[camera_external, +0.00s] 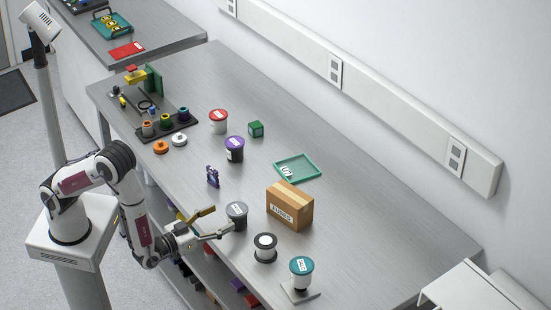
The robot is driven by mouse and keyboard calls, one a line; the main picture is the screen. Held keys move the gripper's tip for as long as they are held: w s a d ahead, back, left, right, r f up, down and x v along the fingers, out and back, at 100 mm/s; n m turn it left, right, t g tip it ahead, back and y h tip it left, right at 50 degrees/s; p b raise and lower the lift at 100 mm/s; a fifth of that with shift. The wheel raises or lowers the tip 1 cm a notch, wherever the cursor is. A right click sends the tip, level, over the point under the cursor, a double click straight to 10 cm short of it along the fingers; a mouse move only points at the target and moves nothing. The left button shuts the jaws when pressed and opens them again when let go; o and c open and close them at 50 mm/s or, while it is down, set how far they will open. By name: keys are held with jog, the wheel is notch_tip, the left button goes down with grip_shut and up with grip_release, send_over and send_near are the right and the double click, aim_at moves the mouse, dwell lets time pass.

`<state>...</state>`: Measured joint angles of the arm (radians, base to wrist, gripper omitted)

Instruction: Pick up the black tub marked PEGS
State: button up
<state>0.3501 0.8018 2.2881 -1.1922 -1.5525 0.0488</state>
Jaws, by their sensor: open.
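A dark tub with a grey lid and a small pale label (237,217) stands upright on the steel bench. Its label is too small to read surely, but it may be the PEGS tub. My gripper (223,219) is open at the bench's front edge. Its fingers point at this tub, one on each side of its near face. I cannot tell whether they touch it. A black tub with a purple lid (235,150) stands farther back.
A FUSES box (289,207) stands right of the grey-lidded tub. A purple part (213,176) stands behind it. A teal-lidded tub (301,271) sits on a plate at the front. A green tray (298,168) lies behind the box. The bench's right part is clear.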

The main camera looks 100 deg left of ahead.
aim_at(245, 206)
jog(key=shift+x, duration=1.3)
jog(key=shift+w+a, duration=0.1)
jog(key=shift+x, duration=2.5)
jog(key=shift+r, duration=0.1)
jog(key=c, duration=1.2)
